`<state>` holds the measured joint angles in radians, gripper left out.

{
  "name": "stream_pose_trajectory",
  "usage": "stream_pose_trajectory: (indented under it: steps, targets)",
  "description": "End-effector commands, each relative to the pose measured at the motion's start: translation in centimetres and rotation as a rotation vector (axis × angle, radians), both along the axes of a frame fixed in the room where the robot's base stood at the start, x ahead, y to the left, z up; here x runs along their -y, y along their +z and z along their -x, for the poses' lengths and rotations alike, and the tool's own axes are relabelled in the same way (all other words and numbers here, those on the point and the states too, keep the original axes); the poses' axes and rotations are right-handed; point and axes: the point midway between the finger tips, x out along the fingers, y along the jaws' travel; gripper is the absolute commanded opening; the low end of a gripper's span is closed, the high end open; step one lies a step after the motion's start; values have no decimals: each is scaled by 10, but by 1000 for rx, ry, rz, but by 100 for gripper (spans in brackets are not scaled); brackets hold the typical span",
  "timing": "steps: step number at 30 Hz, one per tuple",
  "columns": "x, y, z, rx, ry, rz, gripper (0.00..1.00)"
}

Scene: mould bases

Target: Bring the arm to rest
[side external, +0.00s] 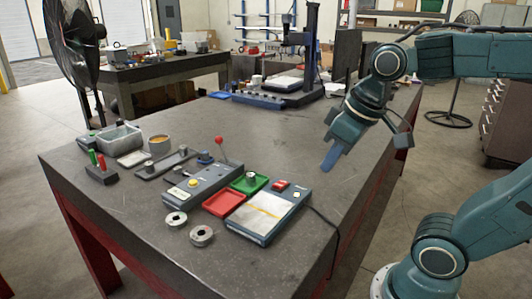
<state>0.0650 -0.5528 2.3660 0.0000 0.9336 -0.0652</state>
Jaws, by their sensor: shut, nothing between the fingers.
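My gripper (331,159) hangs above the right part of the dark table (130,222), at the end of my teal arm. It points down and to the left. Its blue fingers are together with nothing between them. It is apart from the objects on the table, to the upper right of the green tray (238,186) and the red tray (222,204).
A black stand (310,45) rises at the back. The table's middle is clear. A large fan (75,45) stands left.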

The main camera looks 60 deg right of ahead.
Motion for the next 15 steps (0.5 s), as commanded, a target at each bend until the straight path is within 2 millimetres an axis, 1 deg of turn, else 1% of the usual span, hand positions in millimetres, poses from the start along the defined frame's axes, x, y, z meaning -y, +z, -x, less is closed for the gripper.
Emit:
stream_pose_trajectory:
  steps: [1,6,10,15]
  targets:
    - [-4,-1,9,20,3,-3,0]
    - [-11,-6,29,70,6,-15,0]
    - [-13,-10,37,91,6,-22,0]
    - [-14,-12,41,98,6,-25,0]
